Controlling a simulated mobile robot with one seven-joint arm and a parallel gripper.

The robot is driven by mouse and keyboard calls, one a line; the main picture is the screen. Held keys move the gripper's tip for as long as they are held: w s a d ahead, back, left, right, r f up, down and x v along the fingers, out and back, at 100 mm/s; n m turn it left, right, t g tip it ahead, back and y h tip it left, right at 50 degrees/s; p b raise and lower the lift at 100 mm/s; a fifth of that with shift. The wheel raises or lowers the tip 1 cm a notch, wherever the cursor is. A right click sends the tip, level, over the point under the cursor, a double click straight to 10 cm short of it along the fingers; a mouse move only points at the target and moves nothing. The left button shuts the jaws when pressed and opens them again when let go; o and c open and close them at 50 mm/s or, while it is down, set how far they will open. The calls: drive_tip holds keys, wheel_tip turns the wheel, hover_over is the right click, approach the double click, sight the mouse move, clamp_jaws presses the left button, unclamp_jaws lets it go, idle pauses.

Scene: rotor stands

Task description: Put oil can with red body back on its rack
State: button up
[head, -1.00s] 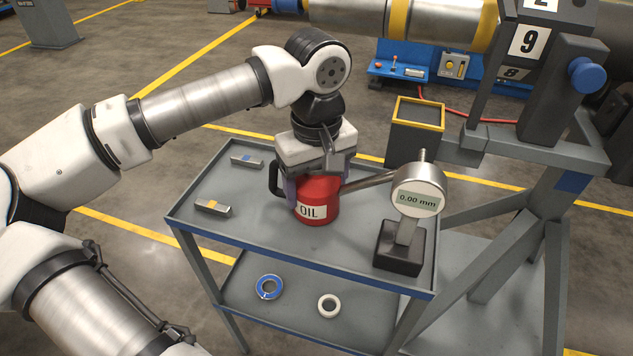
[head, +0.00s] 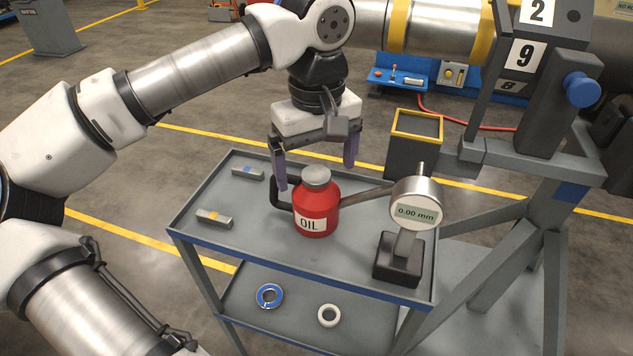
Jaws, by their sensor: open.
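The red oil can (head: 317,212) stands upright on the top shelf of the grey cart (head: 262,236). It has a grey cap, a white OIL label, a dark handle on its left and a spout pointing right behind the dial gauge. My gripper (head: 316,172) is open and empty above the can, its two purple-padded fingers apart, the left one near the handle and the right one behind the cap. A dark open-topped box with a yellow rim (head: 416,125) is fixed to the rotor stand at the right; it may be the rack, but I cannot tell.
A gauge reading 0.00 mm (head: 414,212) stands on the cart right of the can. Two small metal blocks (head: 214,218) lie at the left. A blue ring (head: 269,295) and a white ring (head: 328,315) lie on the lower shelf. The rotor stand (head: 545,150) fills the right side.

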wheel_tip(320, 180, up, 5)
idle(0.3)
